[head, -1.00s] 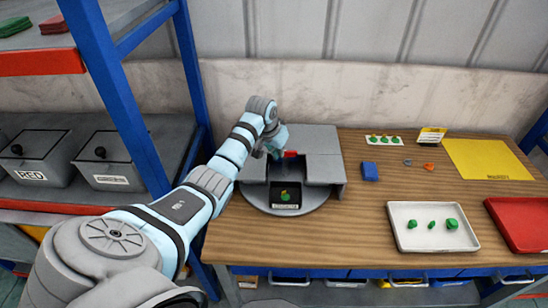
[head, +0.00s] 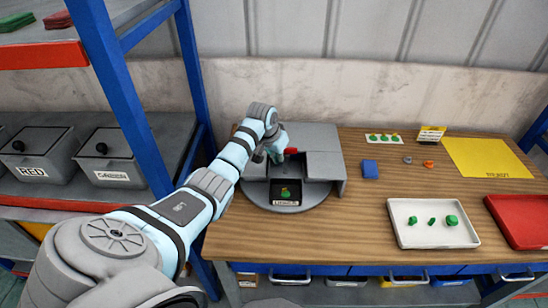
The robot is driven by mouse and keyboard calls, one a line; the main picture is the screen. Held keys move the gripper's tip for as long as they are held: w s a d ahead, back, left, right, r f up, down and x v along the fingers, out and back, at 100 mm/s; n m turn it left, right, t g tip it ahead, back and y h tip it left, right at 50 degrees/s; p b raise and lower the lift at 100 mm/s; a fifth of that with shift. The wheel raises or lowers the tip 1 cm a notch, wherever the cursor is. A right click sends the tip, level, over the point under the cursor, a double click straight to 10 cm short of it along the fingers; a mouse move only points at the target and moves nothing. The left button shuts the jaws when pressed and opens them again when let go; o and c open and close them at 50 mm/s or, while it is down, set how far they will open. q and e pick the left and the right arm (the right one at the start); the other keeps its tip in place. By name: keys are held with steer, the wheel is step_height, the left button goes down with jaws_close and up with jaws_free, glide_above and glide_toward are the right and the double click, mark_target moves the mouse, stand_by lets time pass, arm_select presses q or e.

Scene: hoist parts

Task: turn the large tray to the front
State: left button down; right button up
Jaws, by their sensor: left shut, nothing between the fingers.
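A grey round turntable (head: 254,196) with a grey housing (head: 318,137) stands at the table's left end in the head view. A dark tray (head: 272,190) sits in its front opening, with a small green and orange picture or part and a pale label. The label is too small to read surely, so I cannot tell whether this is the large tray. My left gripper (head: 278,157) is shut and empty, pointing down over the back left of the turntable. A small red piece (head: 291,151) shows beside it. Whether the fingers touch anything is hidden. My right gripper is not in view.
A white tray (head: 408,237) with green parts and a red tray (head: 520,215) lie to the right. A blue block (head: 370,168), small rings, cards and a yellow mat (head: 487,158) lie behind. A blue-posted shelf (head: 122,90) with grey bins stands left.

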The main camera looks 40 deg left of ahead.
arm_select(q)
steer(key=r+p, duration=0.1)
steer(key=r, duration=0.2)
steer(key=r+p, duration=0.1)
steer(key=r, duration=0.2)
steer(key=shift+w+a, duration=0.1)
steer(key=shift+w, duration=0.1)
stand_by(0.4)
steer(key=shift+f, duration=0.1)
stand_by(0.4)
